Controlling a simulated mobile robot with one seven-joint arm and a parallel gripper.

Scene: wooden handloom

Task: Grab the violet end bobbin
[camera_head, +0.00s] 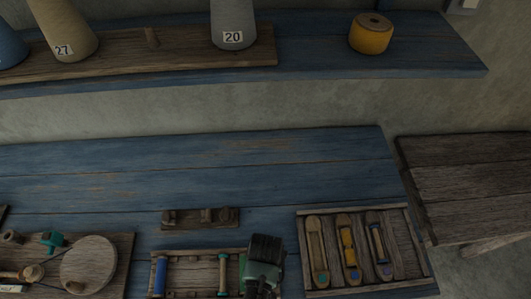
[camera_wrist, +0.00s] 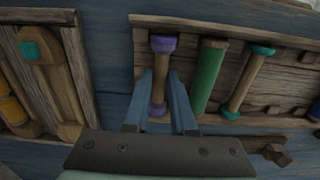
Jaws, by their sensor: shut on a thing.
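The violet-ended bobbin, with a bare wooden shaft and violet ends, shows in the wrist view (camera_wrist: 163,45). It lies in a wooden tray (camera_wrist: 230,24), at the left end of a row. My gripper (camera_wrist: 160,78) is over it, with one blue finger on each side of the shaft, shut on it. In the head view my gripper (camera_head: 262,270) covers this bobbin, so it is hidden there. The tray's bobbin part (camera_head: 190,254) shows at the bottom middle.
A green bobbin (camera_wrist: 209,75) and a teal-ended bobbin (camera_wrist: 246,84) lie close beside. A shuttle box (camera_head: 300,235) is right of my gripper. A wooden round disc (camera_head: 88,265) is at left. The blue bench (camera_head: 200,180) behind is mostly clear; a shelf (camera_head: 420,65) hangs above.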

